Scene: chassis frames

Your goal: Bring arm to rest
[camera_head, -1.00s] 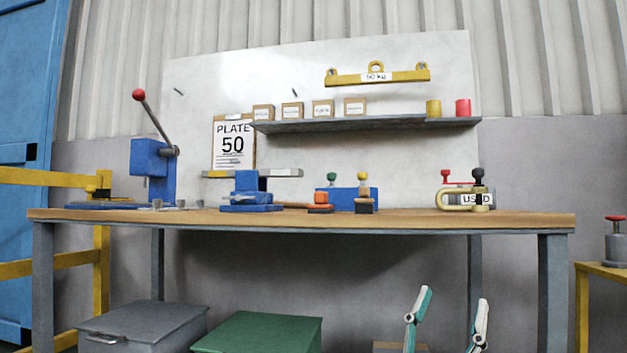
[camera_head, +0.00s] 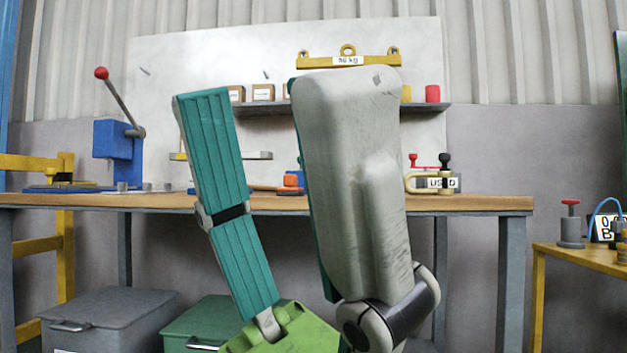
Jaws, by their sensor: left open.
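My left gripper (camera_head: 268,92) stands upright close to the camera, in front of the bench. Its two fingers are spread wide, with nothing between them. The left finger shows its ribbed teal pad; the right finger shows its worn white back with a teal edge. A bright green part joins them at the bottom edge. The fingers hide the middle of the workbench (camera_head: 485,203), most of the blue tools on it and part of the shelf (camera_head: 270,107). My right gripper is not in view.
A blue lever press (camera_head: 118,145) stands on the bench at left. A yellow clamp (camera_head: 420,183) is at its right end. Grey (camera_head: 110,310) and green (camera_head: 190,322) lidded boxes sit below. A yellow-framed side table (camera_head: 580,253) is at right, with a floor-level gap before it.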

